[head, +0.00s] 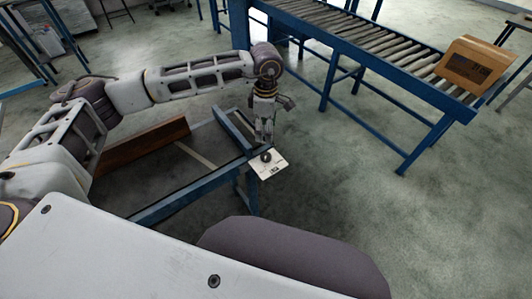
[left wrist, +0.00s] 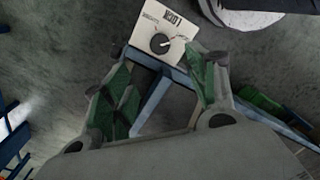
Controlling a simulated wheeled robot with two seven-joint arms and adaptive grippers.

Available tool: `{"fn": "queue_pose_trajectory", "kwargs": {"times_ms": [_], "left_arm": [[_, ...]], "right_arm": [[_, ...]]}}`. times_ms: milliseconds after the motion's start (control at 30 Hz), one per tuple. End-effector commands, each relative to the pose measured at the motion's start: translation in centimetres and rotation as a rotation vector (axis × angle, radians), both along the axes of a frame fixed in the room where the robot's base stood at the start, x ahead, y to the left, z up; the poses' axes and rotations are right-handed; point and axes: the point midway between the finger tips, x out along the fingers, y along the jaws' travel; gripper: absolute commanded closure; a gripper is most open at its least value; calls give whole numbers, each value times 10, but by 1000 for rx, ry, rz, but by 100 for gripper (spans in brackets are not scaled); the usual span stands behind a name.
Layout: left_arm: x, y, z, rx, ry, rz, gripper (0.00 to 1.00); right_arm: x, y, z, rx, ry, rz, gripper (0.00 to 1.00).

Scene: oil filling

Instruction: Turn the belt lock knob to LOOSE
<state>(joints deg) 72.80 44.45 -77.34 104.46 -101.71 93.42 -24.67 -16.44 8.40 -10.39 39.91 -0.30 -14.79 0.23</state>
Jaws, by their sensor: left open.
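The belt lock knob (head: 266,157) is a small dark round knob on a white plate (head: 271,168) at the corner of a low blue frame. In the left wrist view the knob (left wrist: 160,43) sits on the white labelled plate (left wrist: 178,24), beyond my fingertips. The label wording is too small to read surely. My left gripper (head: 264,138) points down just above the knob and plate. My right gripper is not in view.
The low blue frame (head: 185,196) runs left from the plate, with a brown board (head: 140,147) behind it. A blue roller conveyor (head: 350,40) carrying an orange-brown box (head: 474,64) stands at the back right. The floor right of the plate is clear.

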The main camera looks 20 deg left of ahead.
Motion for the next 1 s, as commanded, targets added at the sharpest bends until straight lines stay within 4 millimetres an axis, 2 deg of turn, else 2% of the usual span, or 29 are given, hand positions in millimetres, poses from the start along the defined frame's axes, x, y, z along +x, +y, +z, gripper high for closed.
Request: {"fn": "queue_pose_trajectory", "kwargs": {"times_ms": [167, 367, 1000], "left_arm": [[0, 0, -5, 1, 1, 0, 42], [-1, 0, -21, 1, 3, 0, 42], [0, 0, -104, 2, 2, 1, 42]], "right_arm": [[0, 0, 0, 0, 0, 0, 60], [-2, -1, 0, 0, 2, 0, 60], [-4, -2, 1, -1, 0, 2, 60]]}}
